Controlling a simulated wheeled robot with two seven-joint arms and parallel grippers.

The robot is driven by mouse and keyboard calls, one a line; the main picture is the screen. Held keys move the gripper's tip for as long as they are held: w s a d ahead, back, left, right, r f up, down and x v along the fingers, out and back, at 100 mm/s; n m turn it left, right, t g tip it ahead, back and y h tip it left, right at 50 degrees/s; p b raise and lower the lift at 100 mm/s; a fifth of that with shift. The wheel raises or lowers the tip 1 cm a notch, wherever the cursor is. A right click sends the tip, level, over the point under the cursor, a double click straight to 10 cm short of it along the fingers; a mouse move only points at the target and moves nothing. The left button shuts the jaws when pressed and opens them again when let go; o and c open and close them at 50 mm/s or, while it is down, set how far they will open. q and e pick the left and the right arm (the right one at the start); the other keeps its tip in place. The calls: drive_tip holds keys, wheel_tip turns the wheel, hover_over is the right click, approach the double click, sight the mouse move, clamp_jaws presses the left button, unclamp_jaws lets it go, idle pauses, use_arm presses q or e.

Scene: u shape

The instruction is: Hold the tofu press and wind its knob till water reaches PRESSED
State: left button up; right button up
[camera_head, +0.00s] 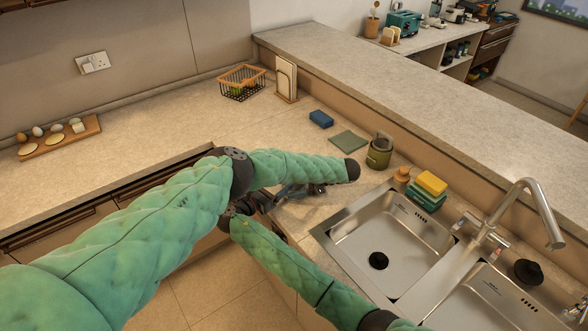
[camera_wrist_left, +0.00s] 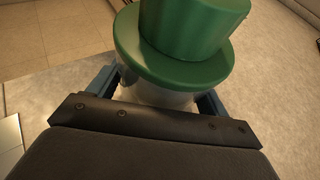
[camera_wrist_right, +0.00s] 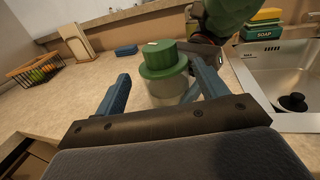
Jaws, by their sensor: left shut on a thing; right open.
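The tofu press shows in the right wrist view as a clear body (camera_wrist_right: 167,92) under a green lid with a round green knob (camera_wrist_right: 160,52). It stands upright on the counter. In the left wrist view its green knob (camera_wrist_left: 195,22) and lid are close, and my left gripper (camera_wrist_left: 157,92) is shut around the clear body below the lid. My right gripper (camera_wrist_right: 160,76) is open, its blue fingers spread either side of the press in its view; I cannot tell whether they touch it. In the head view my arms hide the press. No water level or PRESSED mark is readable.
A sink (camera_head: 385,245) with a tap (camera_head: 535,215) lies to the right. An olive canister (camera_head: 379,152), sponges (camera_head: 430,186), a green cloth (camera_head: 348,142) and a blue block (camera_head: 321,119) stand nearby. A wire basket (camera_head: 241,83) is farther back. The left counter is mostly clear.

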drive_tip(key=x, duration=0.9)
drive_tip(key=c, duration=1)
drive_tip(key=shift+a+m+g+h, duration=0.1)
drive_tip(key=shift+m+g+h, duration=0.3)
drive_tip(key=shift+h, duration=0.1)
drive_tip(key=m+g+h, duration=0.2)
drive_tip(key=shift+g, duration=0.3)
drive_tip(key=shift+m+g+h, duration=0.65)
drive_tip(key=shift+m+g, duration=0.4)
drive_tip(key=shift+g, duration=0.45)
drive_tip(key=shift+m+g+h, duration=0.65)
drive_tip(key=shift+m+g, duration=0.4)
drive_tip(key=shift+g, duration=0.45)
